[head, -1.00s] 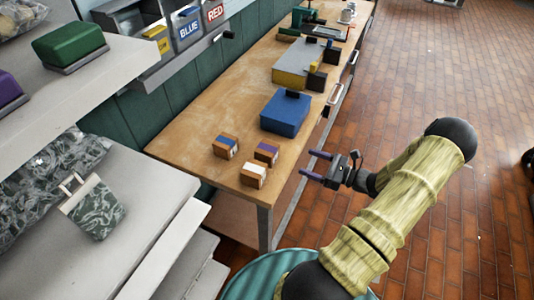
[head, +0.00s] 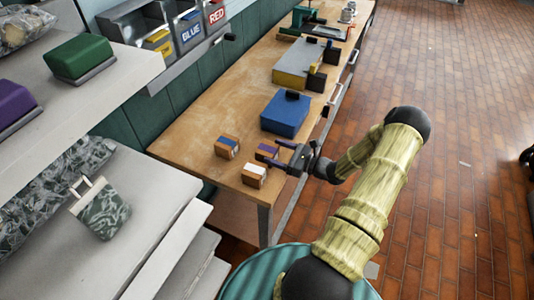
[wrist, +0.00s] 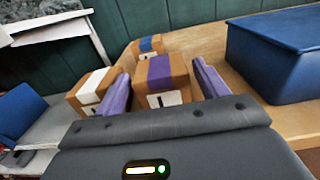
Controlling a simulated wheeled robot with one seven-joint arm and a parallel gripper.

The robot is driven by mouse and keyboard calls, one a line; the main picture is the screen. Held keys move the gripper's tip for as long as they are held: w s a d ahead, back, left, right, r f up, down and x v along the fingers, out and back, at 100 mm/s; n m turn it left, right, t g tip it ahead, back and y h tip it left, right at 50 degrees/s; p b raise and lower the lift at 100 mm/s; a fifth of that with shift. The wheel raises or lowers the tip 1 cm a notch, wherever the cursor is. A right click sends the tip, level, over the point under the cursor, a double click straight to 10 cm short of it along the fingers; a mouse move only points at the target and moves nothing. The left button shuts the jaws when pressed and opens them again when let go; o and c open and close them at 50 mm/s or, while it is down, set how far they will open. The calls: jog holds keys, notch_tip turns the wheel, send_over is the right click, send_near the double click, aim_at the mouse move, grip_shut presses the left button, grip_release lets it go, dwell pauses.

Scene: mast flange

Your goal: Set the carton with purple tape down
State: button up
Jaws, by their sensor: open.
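The carton with purple tape (head: 265,151) stands on the wooden workbench near its front edge. In the wrist view the carton (wrist: 161,77) sits between the two purple fingers of my gripper (wrist: 162,88). The fingers are apart, with one at each side of the carton. In the head view my gripper (head: 282,155) reaches in from the right, and its fingers partly hide the carton. A carton with white tape (head: 254,175) and a carton with blue tape (head: 227,146) stand close by on the bench.
A blue box (head: 285,114) stands on the bench just behind the cartons. Farther back is a grey and yellow box (head: 303,64). The bench (head: 195,125) is bare to the left of the blue box. Labelled bins (head: 189,31) hang on the wall.

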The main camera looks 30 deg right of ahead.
aim_at(264, 147)
jog(key=shift+p+x, duration=1.05)
jog(key=shift+x, duration=1.5)
jog(key=c, duration=1)
notch_tip(264, 147, up, 10)
jog(key=shift+b, duration=0.75)
